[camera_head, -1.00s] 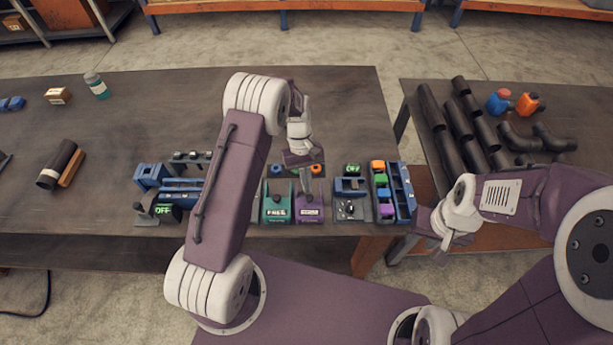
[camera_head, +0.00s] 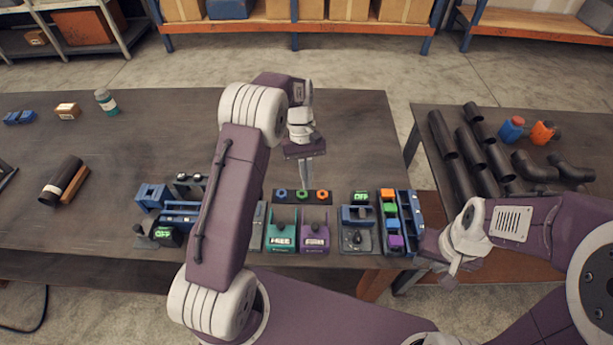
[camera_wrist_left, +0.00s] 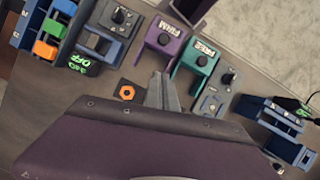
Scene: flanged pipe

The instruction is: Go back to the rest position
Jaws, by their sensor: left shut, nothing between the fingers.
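My left gripper (camera_head: 306,178) is shut and empty, its fingers pointing down above the back edge of the row of stations on the table. In the left wrist view my left gripper (camera_wrist_left: 162,82) shows its closed fingers near the green station (camera_wrist_left: 198,55) and the purple station (camera_wrist_left: 166,38). In the head view the green station (camera_head: 281,237) and the purple station (camera_head: 314,238) stand just in front of the gripper, apart from it. My right gripper (camera_head: 446,270) hangs by the right end of the table; its fingers are too small to tell their opening.
A strip with colored nuts (camera_head: 302,196) lies below the left gripper. Blue fixtures (camera_head: 180,212) stand left, a bin with colored blocks (camera_head: 409,222) right. Black pipes (camera_head: 465,140) lie on the right table. The back of the main table (camera_head: 200,110) is mostly clear.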

